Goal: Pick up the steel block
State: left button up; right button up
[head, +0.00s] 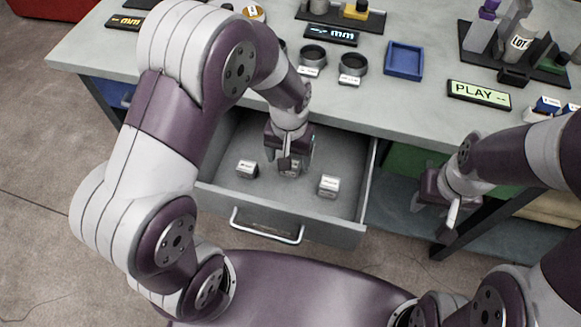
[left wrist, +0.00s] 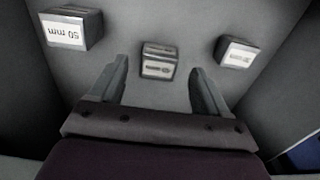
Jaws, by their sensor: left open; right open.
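Three small grey metallic blocks with white labels lie in the open drawer. In the head view one block (head: 247,169) is at the left and another (head: 329,186) at the right. The middle block (left wrist: 159,61) shows between my left fingertips in the left wrist view. Which block is steel I cannot tell. The left wrist view also shows a block marked 50 mm (left wrist: 72,27) and a smaller block (left wrist: 236,51). My left gripper (head: 289,165) is open, pointing down into the drawer above the middle block. My right gripper (head: 435,207) is open and empty, beside the bench.
The grey drawer (head: 220,192) has raised walls around the blocks and a front handle (head: 267,233).

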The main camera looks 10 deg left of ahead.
pick_arm(q)
jog(key=f, duration=0.3)
jog(key=f+b, duration=0.1)
jog(key=shift+w+f, duration=0.15)
jog(key=shift+w, duration=0.15)
jog(key=shift+c, duration=0.3)
jog(key=shift+d, duration=0.1)
grip_shut()
